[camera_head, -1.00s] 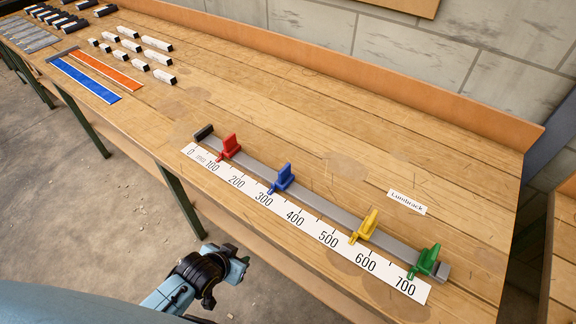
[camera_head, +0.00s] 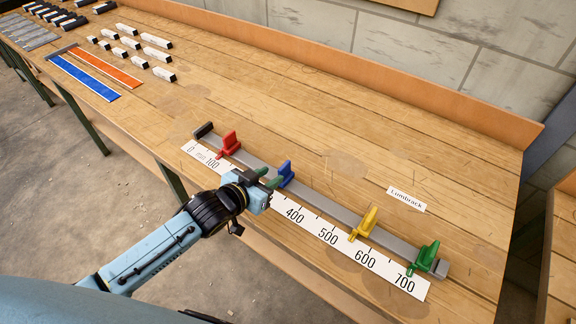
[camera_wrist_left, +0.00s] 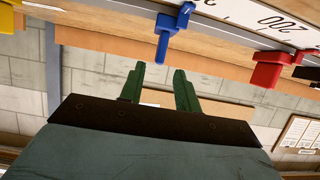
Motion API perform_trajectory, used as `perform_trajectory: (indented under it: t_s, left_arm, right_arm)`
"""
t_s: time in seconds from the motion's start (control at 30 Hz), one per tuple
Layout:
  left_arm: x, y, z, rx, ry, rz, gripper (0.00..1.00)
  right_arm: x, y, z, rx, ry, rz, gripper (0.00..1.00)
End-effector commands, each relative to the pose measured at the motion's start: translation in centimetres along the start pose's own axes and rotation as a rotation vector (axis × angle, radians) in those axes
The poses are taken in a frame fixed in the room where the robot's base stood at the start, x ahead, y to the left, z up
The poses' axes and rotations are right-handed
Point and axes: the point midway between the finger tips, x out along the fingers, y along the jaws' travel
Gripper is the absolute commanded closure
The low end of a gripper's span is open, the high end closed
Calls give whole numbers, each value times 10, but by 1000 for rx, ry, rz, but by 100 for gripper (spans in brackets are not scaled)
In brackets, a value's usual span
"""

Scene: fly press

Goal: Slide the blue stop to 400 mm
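The blue stop (camera_head: 286,172) sits on the grey rail behind the white scale strip (camera_head: 330,238). Its pointer and the marks around 200 and 300 are hidden behind my left gripper (camera_head: 268,177), whose green fingers are close to the stop's near side. In the left wrist view the blue stop (camera_wrist_left: 168,36) hangs just beyond the fingertips of the open, empty left gripper (camera_wrist_left: 159,70), roughly in line with the gap between them. I see no finger touching it. My right gripper is not in view.
The red stop (camera_head: 229,143) is left of the blue stop, near 100. The yellow stop (camera_head: 365,222) and green stop (camera_head: 426,258) are farther right. The rail (camera_head: 323,205) between blue and yellow is clear. A Lumbrack label (camera_head: 407,200) lies behind it.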

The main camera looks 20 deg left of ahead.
Motion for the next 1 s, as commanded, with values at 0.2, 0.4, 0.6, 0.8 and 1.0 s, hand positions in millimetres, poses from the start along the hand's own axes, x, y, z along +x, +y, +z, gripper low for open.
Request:
perform_trajectory:
  t_s: [0.2,0.4,0.6,0.8,1.0]
  left_arm:
    - [47,0,0,0,2,0,67]
    - [77,0,0,0,1,0,67]
    - [90,0,0,1,0,0,67]
    - [92,0,0,1,-1,0,67]
    - [92,0,0,1,-1,0,78]
  right_arm:
    - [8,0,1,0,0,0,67]
    - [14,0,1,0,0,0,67]
    - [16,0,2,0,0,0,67]
    - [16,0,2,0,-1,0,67]
    - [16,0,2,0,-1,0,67]
